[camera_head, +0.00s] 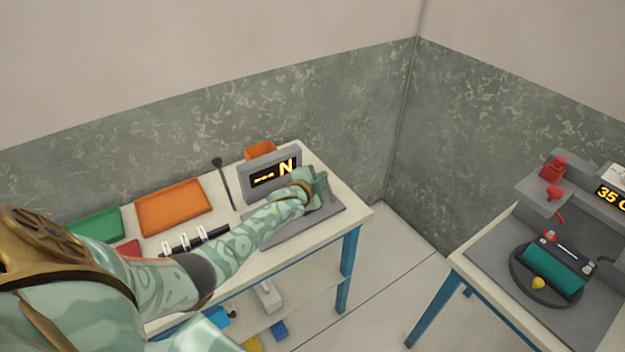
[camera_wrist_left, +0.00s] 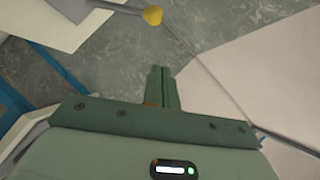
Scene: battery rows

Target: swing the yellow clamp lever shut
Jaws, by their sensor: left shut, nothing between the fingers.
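A rod with a yellow knob (camera_wrist_left: 152,16) shows at the top of the left wrist view, its rod running off to the upper left. My left gripper (camera_wrist_left: 162,72) is shut and empty, with its fingertips below the knob in the picture and apart from it. In the head view my left gripper (camera_head: 320,183) is over the right part of the near table, by the grey device with a lit "N" display (camera_head: 273,173). The knobbed rod cannot be made out there; my arm and gripper cover part of that device's grey base (camera_head: 330,217). My right gripper is not in view.
The near table holds an orange tray (camera_head: 170,207), a green tray (camera_head: 97,226), a dark rod (camera_head: 223,180) and an orange bin (camera_head: 260,150). On the right table, a teal battery (camera_head: 553,268) sits on a round dark plate with a small yellow piece (camera_head: 538,283). Floor lies between the tables.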

